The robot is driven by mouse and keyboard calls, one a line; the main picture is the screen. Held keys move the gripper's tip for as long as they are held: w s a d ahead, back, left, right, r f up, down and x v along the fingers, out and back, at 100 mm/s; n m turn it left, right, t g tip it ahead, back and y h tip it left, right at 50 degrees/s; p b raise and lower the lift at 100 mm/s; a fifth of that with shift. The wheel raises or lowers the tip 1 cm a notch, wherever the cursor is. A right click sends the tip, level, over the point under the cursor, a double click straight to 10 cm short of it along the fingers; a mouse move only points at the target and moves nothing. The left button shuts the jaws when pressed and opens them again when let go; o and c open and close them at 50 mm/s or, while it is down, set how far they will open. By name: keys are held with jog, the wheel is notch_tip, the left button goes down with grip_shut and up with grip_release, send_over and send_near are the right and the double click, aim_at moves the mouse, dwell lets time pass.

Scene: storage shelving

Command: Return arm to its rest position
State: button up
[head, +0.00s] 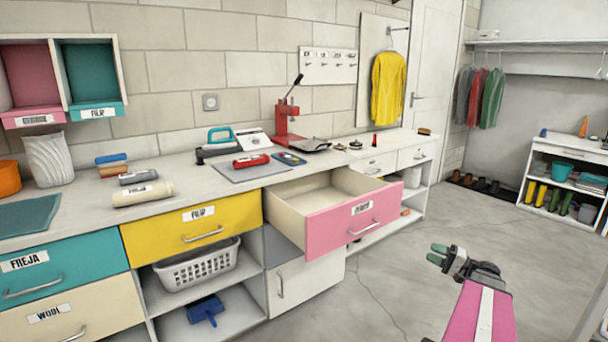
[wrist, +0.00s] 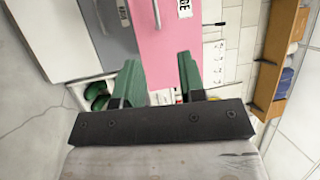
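My gripper (head: 437,254) is in the lower right of the head view, over the floor and to the right of the open pink drawer (head: 330,232). In the wrist view my gripper (wrist: 160,80) has its two green fingers apart, with nothing between them. The pink drawer front (wrist: 165,28) shows beyond the fingertips in the wrist view. My pink and white arm comes up from the lower edge of the head view. The drawer is pulled out and its visible inside looks empty.
The counter (head: 85,205) runs along the wall, with a yellow drawer (head: 190,232) and a teal drawer (head: 60,275) shut. A white basket (head: 197,268) stands on the shelf below. The grey floor (head: 460,220) is clear to the right. A shelf unit (head: 565,170) stands far right.

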jog(key=s+a+f+n+g+h, duration=0.1)
jog(key=s+a+f+g+h, duration=0.1)
jog(key=a, duration=0.7)
jog(key=s+a+f+n+g+h, duration=0.2)
jog(key=a+f+g+h, duration=0.2)
jog(key=a+f+h, duration=0.2)
jog(key=s+a+f+n+g+h, duration=0.2)
jog(key=a+f+h, duration=0.3)
jog(key=a+h, duration=0.4)
jog(key=a+g, duration=0.1)
jog(key=a, duration=0.1)
jog(key=shift+s+a+g, duration=0.35)
jog(key=shift+g, duration=0.05)
